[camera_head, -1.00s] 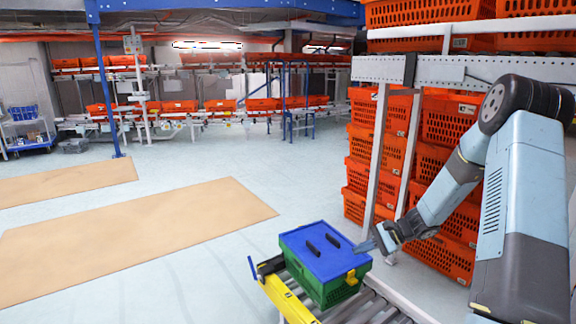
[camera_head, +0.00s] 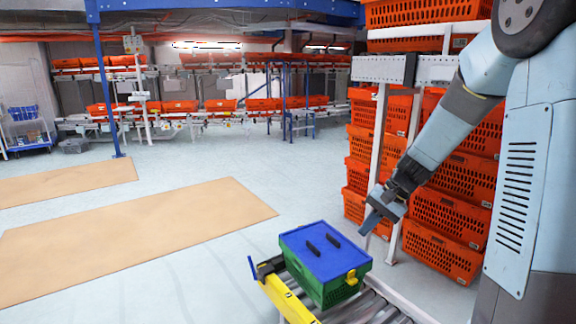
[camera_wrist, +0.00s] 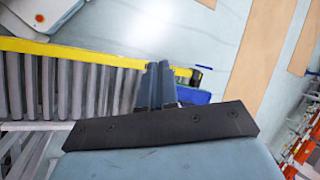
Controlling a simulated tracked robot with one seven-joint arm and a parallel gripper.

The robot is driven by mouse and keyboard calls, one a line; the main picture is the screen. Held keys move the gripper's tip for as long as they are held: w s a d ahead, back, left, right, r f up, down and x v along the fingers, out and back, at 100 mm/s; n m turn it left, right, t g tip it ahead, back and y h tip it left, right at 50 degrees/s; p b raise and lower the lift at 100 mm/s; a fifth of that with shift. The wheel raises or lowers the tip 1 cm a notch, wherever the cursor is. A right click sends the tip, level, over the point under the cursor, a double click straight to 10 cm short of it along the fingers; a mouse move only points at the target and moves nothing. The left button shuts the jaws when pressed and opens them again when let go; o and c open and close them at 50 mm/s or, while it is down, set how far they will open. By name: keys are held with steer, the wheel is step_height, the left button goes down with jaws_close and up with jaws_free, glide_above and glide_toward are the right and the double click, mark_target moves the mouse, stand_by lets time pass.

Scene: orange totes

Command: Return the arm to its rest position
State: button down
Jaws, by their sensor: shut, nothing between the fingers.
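My gripper (camera_head: 368,226) hangs in the air to the right of and above the blue lid in the head view, with its fingers together and nothing between them. In the wrist view my gripper (camera_wrist: 158,72) points away, fingers side by side. My arm reaches in from the right side of the head view, bent downward. A green crate with a blue lid (camera_head: 318,252) stands on the roller conveyor (camera_head: 372,300), and two black bars lie on the lid. Part of the blue lid (camera_wrist: 196,97) shows behind my gripper in the wrist view.
Stacked orange totes (camera_head: 440,215) on a white-framed rack (camera_head: 384,140) stand close behind and beside my arm. The conveyor has a yellow side rail (camera_head: 283,296). Open floor with tan mats (camera_head: 140,235) lies to the left. A far rack (camera_head: 205,105) holds more orange totes.

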steer(key=s+d+r+n+t+h, duration=0.1)
steer(key=s+r+n+t+h, duration=0.1)
steer(key=s+r, duration=0.6)
steer(key=s+d+r+n+t+h, duration=0.1)
steer(key=s+r+n+t+h, duration=0.2)
steer(key=s+r, duration=0.4)
steer(key=shift+s+d+r+h, duration=0.25)
steer(key=shift+s+r+h, duration=0.25)
steer(key=shift+s, duration=3.45)
steer(key=shift+f, duration=0.1)
